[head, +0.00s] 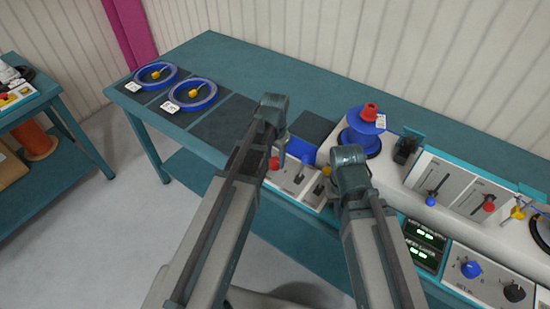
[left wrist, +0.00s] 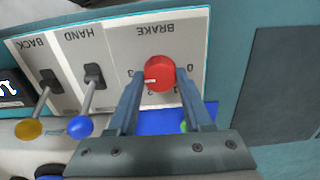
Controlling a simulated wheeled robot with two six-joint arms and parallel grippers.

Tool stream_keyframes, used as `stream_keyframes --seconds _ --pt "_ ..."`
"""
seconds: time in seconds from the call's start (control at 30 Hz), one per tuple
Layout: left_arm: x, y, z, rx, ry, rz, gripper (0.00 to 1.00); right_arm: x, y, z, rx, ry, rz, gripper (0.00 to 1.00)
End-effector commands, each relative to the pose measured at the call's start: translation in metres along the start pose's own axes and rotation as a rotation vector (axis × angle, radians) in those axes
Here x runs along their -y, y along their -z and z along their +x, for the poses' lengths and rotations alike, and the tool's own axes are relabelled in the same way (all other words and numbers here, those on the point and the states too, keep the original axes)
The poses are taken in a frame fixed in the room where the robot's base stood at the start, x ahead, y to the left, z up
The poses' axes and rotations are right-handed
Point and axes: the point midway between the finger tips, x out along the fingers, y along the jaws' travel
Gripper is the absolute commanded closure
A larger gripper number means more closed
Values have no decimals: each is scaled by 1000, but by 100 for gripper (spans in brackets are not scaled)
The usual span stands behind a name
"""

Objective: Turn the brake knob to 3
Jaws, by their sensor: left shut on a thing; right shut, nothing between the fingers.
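The red brake knob (left wrist: 159,72) sits on the white panel marked BRAKE, which shows upside down in the left wrist view. My left gripper (left wrist: 160,76) has one finger on each side of the knob and is shut on it. In the head view the red knob (head: 274,163) shows beside my left arm's end, and the fingers are hidden. My right gripper (head: 350,165) is to the right, shut and empty, its fingertips hidden by the wrist.
Beside the knob are a HAND lever with a blue ball (left wrist: 79,127) and a BACK lever with a yellow ball (left wrist: 29,128). A blue spool with a red top (head: 369,112) stands behind my right arm. Two blue reels (head: 193,106) lie at the left. The table's back is clear.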

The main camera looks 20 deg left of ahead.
Motion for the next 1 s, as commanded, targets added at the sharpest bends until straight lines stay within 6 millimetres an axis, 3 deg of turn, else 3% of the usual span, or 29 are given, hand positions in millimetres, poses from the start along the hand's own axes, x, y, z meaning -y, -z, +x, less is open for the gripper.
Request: stream_keyframes --seconds 0.27,0.3,0.43,0.77,1.0 --pt "0 0 0 1 -1 2 100 0 0 0 0 0 0 100" --pt "0 0 0 1 -1 2 43 0 0 0 0 0 0 100" --pt "0 0 0 0 0 1 20 0 0 0 0 0 0 100" --pt "0 0 -1 0 0 0 20 0 0 -1 0 0 0 100" --pt "0 0 -14 0 0 0 20 -1 -1 -14 0 0 0 100"
